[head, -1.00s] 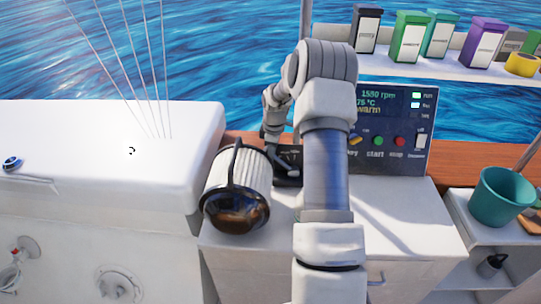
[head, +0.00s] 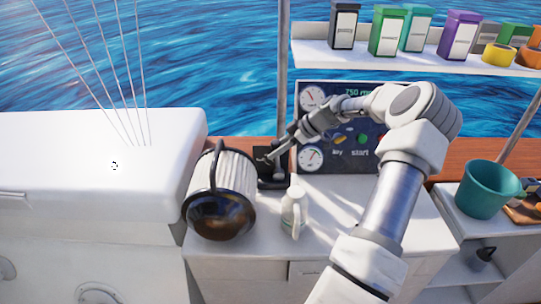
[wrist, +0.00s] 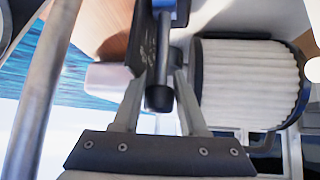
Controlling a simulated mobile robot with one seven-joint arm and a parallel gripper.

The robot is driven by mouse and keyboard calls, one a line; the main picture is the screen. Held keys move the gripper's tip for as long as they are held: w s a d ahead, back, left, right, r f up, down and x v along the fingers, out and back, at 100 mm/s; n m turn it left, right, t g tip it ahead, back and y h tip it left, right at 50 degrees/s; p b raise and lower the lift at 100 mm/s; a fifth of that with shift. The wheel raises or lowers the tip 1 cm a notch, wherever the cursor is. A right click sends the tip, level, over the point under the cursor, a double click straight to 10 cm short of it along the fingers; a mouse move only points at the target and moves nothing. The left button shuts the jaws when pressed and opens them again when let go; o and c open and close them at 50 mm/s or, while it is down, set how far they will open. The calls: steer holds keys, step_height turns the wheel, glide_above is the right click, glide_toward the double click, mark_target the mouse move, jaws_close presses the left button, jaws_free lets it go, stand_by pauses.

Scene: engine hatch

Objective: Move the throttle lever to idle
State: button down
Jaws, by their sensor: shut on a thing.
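The throttle lever's black base (head: 270,180) stands on the white counter at the foot of the grey post. In the wrist view the throttle lever (wrist: 159,97) is a dark rod with a thick black knob, pointing down between my fingers. My gripper (head: 276,153) is at the lever, shut on it; in the wrist view my gripper (wrist: 161,75) has one finger on each side of the rod. In the head view my fingers partly hide the lever. The engine panel (head: 350,161) reads about 750 rpm; my arm covers part of it.
A ribbed white filter with a black handle (head: 223,180) stands close left of the lever; it also fills the right of the wrist view (wrist: 248,80). A white bottle (head: 293,208) stands in front. A grey post (head: 283,70) rises behind. A teal bucket (head: 487,190) is at right.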

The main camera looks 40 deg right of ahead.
steer(key=shift+s+d+r+t+y+b, duration=0.1)
steer(key=shift+s+d+t+y+b, duration=0.1)
steer(key=shift+d+t+y+b, duration=0.2)
steer(key=shift+d, duration=0.1)
steer(key=c, duration=0.8)
jaws_free()
steer(key=shift+s, duration=0.1)
steer(key=v, duration=1.2)
